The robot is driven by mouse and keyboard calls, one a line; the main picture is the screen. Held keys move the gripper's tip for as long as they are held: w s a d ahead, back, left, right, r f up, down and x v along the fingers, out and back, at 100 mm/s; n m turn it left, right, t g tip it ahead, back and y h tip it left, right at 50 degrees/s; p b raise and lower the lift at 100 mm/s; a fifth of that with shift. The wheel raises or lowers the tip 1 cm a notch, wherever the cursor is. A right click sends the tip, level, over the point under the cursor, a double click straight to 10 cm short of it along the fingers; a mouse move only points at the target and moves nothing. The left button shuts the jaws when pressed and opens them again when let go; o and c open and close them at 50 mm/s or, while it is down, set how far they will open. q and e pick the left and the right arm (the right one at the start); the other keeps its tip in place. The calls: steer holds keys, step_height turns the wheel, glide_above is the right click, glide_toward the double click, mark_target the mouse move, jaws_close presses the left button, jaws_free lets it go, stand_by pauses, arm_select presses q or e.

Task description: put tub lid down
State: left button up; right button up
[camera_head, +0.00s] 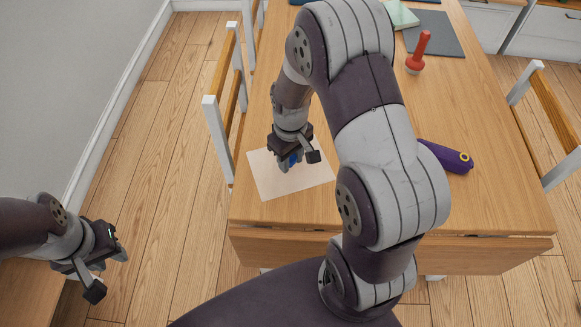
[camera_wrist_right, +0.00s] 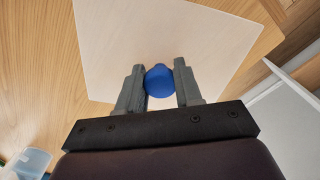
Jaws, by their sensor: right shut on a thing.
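My right gripper (camera_head: 297,159) is over a pale square mat on the wooden table. It is shut on a blue rounded thing (camera_wrist_right: 159,80), which looks like the tub lid and sits between both fingers in the right wrist view. In the head view only a little of the blue thing (camera_head: 294,160) shows, the rest hidden by the gripper. The pale mat (camera_head: 268,182) lies below it; I cannot tell whether the blue thing touches it. My left gripper (camera_head: 106,272) is off the table to the left, its fingers apart and empty.
A purple case (camera_head: 445,155) lies right of my right arm. A red-handled thing (camera_head: 418,52) stands further back near a dark grey mat (camera_head: 440,32). Chairs (camera_head: 222,115) flank the table. A clear tub-like container (camera_wrist_right: 27,163) shows at the wrist view's corner.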

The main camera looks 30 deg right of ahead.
mark_target(291, 167)
step_height(291, 167, down, 4)
steer(key=shift+r, duration=0.1)
steer(key=shift+w+f, duration=0.1)
steer(key=shift+f, duration=0.1)
steer(key=shift+f, duration=0.1)
steer(key=o, duration=1)
steer(key=shift+r, duration=0.25)
step_height(291, 167, up, 12)
steer(key=shift+f+p, duration=0.15)
steer(key=shift+p, duration=0.3)
steer(key=s+a+m, duration=0.1)
steer(key=s, duration=0.2)
steer(key=s+a+r+t, duration=0.1)
steer(key=s+a, duration=0.1)
steer(key=s, duration=0.1)
steer(key=s+a+m, duration=0.1)
steer(key=s+a, duration=0.1)
steer(key=s, duration=0.1)
steer(key=shift+a+r+m, duration=0.15)
steer(key=shift+r+m, duration=0.15)
steer(key=shift+r, duration=0.1)
